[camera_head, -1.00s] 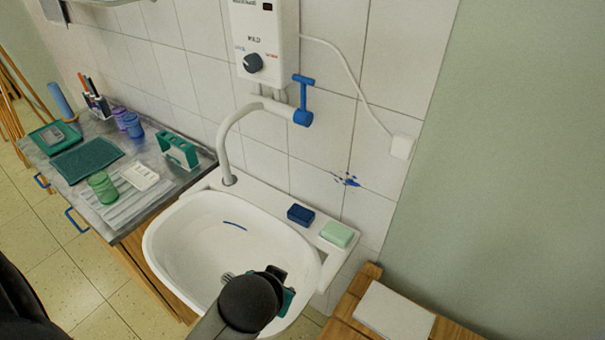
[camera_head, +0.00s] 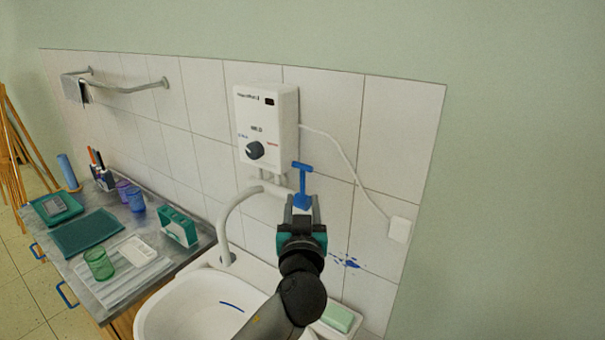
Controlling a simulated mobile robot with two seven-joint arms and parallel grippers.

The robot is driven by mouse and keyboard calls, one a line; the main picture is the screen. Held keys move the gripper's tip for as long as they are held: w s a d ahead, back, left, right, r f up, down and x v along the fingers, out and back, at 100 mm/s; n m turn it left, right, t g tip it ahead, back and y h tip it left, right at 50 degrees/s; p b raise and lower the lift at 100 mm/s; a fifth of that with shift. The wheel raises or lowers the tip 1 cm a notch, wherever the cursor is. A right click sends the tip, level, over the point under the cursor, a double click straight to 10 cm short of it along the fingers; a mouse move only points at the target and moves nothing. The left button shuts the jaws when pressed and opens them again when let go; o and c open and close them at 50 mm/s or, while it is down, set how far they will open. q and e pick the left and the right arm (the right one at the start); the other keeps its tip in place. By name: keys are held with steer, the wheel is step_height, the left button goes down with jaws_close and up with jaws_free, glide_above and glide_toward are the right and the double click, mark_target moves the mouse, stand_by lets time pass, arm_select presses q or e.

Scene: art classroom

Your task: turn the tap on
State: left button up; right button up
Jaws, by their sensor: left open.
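My arm hides part of the sink and ledge. My right gripper is out of view.
A white water heater (camera_head: 268,125) with a black knob (camera_head: 255,150) hangs above the tap. Its cable runs to a wall box (camera_head: 399,229) on the right. A green soap bar (camera_head: 338,318) lies on the sink ledge. A counter with cups and trays (camera_head: 82,232) is at left.

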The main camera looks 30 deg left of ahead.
mark_target(303, 177)
arm_select(q)
steer(key=p+x, duration=0.2)
steer(key=x, duration=0.9)
steer(key=shift+w+a, duration=0.15)
steer(key=shift+w, duration=0.1)
steer(key=shift+c, duration=0.3)
jaws_close()
stand_by(0.9)
